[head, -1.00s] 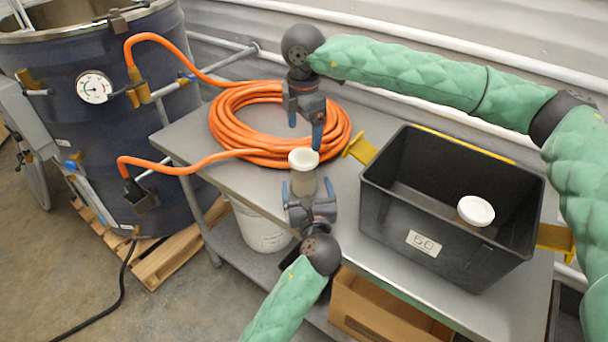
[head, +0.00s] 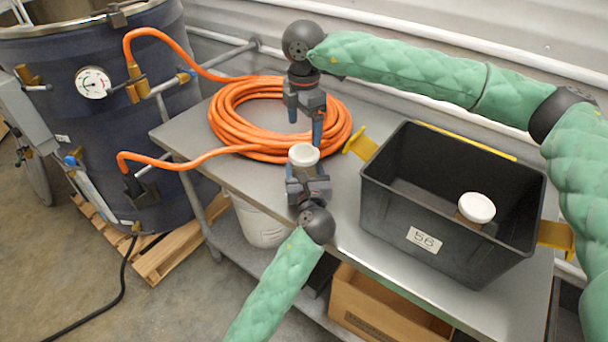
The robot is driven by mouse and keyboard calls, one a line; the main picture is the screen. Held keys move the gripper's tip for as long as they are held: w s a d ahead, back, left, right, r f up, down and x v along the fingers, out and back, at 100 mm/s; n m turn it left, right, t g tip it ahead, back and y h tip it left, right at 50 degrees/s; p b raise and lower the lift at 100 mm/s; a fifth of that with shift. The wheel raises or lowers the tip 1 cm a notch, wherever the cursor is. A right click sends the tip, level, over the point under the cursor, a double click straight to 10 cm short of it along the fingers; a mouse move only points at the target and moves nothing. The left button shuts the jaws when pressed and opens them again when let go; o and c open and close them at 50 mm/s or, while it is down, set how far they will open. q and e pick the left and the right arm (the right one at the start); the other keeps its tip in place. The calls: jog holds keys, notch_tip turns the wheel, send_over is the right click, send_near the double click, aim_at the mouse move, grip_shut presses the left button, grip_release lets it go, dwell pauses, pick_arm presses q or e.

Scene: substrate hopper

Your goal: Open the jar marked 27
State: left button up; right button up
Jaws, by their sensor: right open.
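A jar (head: 303,155) with a white lid stands lid-up in my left gripper (head: 306,170), which is shut on its body near the table's front edge. No number on it can be read. My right gripper (head: 304,128) points down, open and empty, just above and behind the lid; I see no contact with it.
The bin is marked 56 and has yellow handles (head: 555,236). An orange hose coil (head: 232,122) lies on the grey table (head: 195,140) behind the grippers. A dark blue vat (head: 130,110) stands at left. A white bucket (head: 262,225) and a cardboard box (head: 380,310) are below.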

pick_arm(q)
jog(key=c, duration=1.1)
grip_shut()
pick_arm(e)
notch_tip(320, 180, up, 8)
jog(key=w+t+h, duration=0.1)
jog(key=w+t, duration=0.1)
jog(key=g, duration=0.2)
send_over(304, 152)
jog(key=d, duration=0.3)
jog(key=shift+h, duration=0.3)
jog(key=f, duration=0.7)
jog(key=shift+w+a+f, duration=0.1)
jog(key=shift+w+a, duration=0.1)
jog(key=shift+s+a+f+y, duration=0.1)
jog(key=shift+a+f+y, duration=0.15)
jog(key=shift+a, duration=0.15)
jog(key=shift+s+a+f+y, duration=0.15)
jog(key=shift+a+y, duration=0.1)
jog(key=shift+a, duration=0.15)
jog(key=shift+a+f+y, duration=0.1)
jog(key=shift+a+y, duration=0.2)
jog(key=shift+a, duration=0.15)
jog(key=shift+f, duration=3.9)
